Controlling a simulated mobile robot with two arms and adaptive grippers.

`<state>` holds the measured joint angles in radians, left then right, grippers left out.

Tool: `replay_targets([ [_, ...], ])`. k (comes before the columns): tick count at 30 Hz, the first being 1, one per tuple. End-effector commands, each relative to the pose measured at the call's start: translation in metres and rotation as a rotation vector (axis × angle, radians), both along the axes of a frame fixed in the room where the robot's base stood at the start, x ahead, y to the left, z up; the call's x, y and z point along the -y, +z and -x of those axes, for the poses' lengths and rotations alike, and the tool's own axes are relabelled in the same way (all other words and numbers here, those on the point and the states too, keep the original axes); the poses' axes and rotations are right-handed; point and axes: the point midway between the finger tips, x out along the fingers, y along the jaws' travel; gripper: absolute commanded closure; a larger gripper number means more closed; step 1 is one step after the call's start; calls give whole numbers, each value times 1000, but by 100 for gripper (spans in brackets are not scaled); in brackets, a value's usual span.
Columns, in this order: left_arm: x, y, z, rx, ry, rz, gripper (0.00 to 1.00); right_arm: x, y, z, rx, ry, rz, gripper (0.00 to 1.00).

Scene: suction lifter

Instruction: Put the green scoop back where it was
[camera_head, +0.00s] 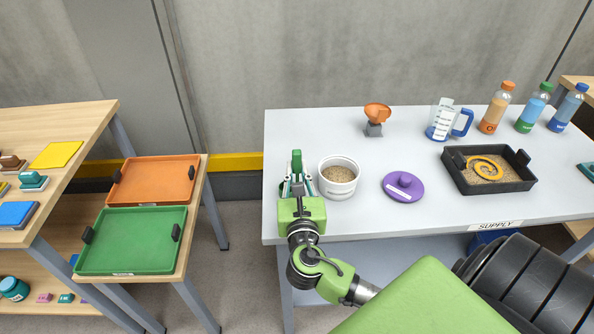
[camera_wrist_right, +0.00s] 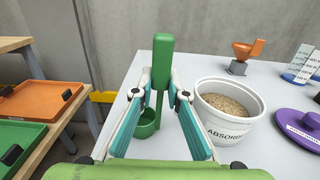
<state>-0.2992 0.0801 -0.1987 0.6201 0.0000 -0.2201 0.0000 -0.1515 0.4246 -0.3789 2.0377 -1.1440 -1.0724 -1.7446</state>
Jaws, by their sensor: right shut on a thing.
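The green scoop (camera_wrist_right: 162,80) is upright between the fingers of my right gripper (camera_wrist_right: 160,95), with its handle up and its cup (camera_wrist_right: 146,124) low. In the head view my right gripper (camera_head: 297,185) is at the left end of the white supply table, and the scoop's handle (camera_head: 296,161) shows beyond its fingers. Whether the cup touches the tabletop is hard to tell. The white tub (camera_head: 338,188) labelled ABSORB, full of tan granules, stands open just right of the gripper; it also shows in the right wrist view (camera_wrist_right: 225,128). My left gripper is not in view.
The purple lid (camera_head: 403,187) lies right of the tub. An orange funnel on a stand (camera_head: 376,117), a measuring jug (camera_head: 442,122), several bottles and a black sand tray (camera_head: 515,184) are on the white table (camera_head: 300,130). Orange (camera_head: 155,183) and green (camera_head: 130,242) trays are on a left stand.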

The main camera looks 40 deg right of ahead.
Motion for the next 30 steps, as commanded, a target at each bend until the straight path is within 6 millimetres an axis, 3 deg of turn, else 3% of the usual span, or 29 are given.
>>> replay_targets([
  [8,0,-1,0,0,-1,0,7,0,-3,0,-1,0,1,100],
  [9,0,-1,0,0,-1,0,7,0,-2,0,0,0,0,78],
  [10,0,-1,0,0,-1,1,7,0,-2,0,0,0,0,70],
  [11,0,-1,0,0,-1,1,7,0,-2,0,0,0,0,69],
  [22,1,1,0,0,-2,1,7,0,2,0,1,0,1,69],
  [30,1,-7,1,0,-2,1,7,-24,-2,38,-4,3,-4,69],
])
